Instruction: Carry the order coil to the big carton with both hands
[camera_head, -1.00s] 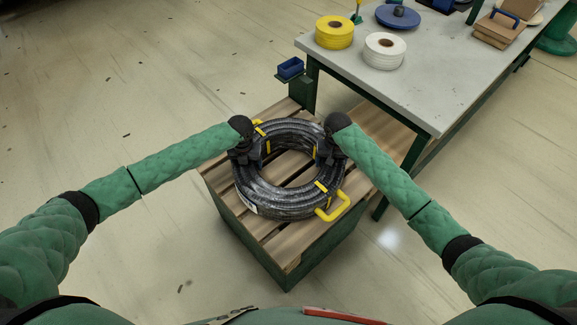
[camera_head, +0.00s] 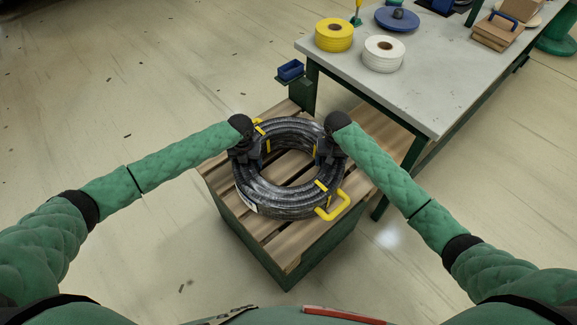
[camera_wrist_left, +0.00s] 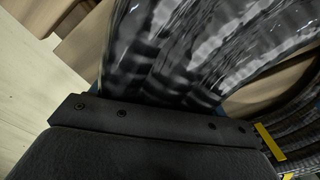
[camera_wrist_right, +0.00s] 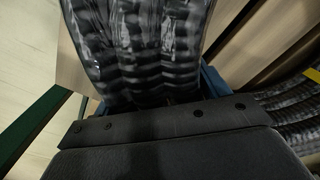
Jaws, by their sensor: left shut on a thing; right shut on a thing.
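The order coil (camera_head: 275,205) is a ring of black hose in clear wrap with yellow straps and yellow handles. It is over a slatted wooden pallet top on a green base; I cannot tell if it touches the slats. My left gripper (camera_head: 250,152) is shut on the coil's left side. My right gripper (camera_head: 323,152) is shut on its right side. The wrapped hose fills the space before the jaws in the left wrist view (camera_wrist_left: 190,50) and the right wrist view (camera_wrist_right: 140,45). The fingertips are mostly hidden. No big carton is recognisable.
The slatted pallet stand (camera_head: 303,252) is under the coil. A grey-topped table (camera_head: 425,100) stands at the right, with a yellow spool (camera_head: 334,35), a white spool (camera_head: 384,54), a blue reel (camera_head: 397,19) and flat cardboard (camera_head: 497,30). A blue bin (camera_head: 290,70) sits by its corner. Floor at left is open.

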